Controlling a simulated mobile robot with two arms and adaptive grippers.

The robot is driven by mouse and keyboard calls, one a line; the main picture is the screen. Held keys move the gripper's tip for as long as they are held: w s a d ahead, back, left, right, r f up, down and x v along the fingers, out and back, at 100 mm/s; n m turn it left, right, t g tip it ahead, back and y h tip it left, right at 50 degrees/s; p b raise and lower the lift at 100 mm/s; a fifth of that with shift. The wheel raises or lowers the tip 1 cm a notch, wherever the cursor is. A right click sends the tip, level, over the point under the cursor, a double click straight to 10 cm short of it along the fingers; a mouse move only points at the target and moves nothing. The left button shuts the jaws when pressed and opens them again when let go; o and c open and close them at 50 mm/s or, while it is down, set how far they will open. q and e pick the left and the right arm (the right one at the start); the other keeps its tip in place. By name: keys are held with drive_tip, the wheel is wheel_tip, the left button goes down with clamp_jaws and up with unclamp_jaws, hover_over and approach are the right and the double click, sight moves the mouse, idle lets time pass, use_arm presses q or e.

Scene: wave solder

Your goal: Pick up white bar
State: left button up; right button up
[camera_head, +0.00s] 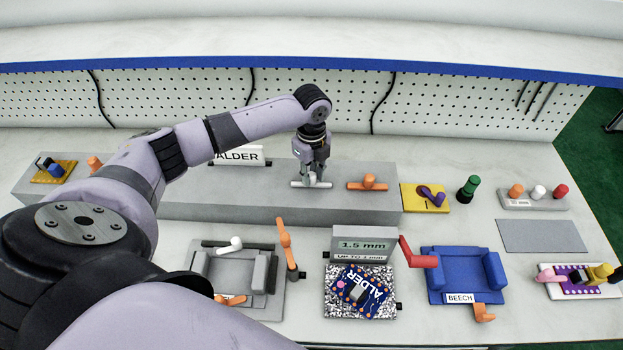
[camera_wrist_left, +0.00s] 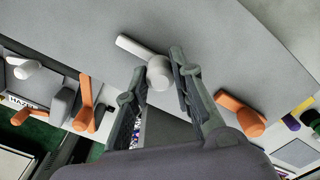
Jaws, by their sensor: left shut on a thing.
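The white bar (camera_head: 298,184) is at the grey raised block's top, under my left gripper (camera_head: 313,172) in the head view. It has a round white knob, which shows in the left wrist view (camera_wrist_left: 159,73) with the flat bar reaching to the upper left. My left gripper's fingers (camera_wrist_left: 160,82) stand on either side of the knob and are shut on it. I cannot tell whether the bar still touches the block. My right gripper is not in view.
The grey block (camera_head: 230,200) also bears an orange bar (camera_head: 368,184) just right of the white one and an ALDER sign (camera_head: 240,155) behind. In front stand a grey fixture (camera_head: 204,305), a 1.5 mm display (camera_head: 362,244) and a blue fixture (camera_head: 462,265).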

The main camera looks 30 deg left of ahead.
sight(312, 174)
use_arm(q)
clamp_jaws()
drive_tip(key=shift+r, duration=0.55)
wheel_tip(312, 174, up, 19)
drive_tip(key=b, duration=0.3)
drive_tip(key=shift+f, duration=0.1)
idle(0.3)
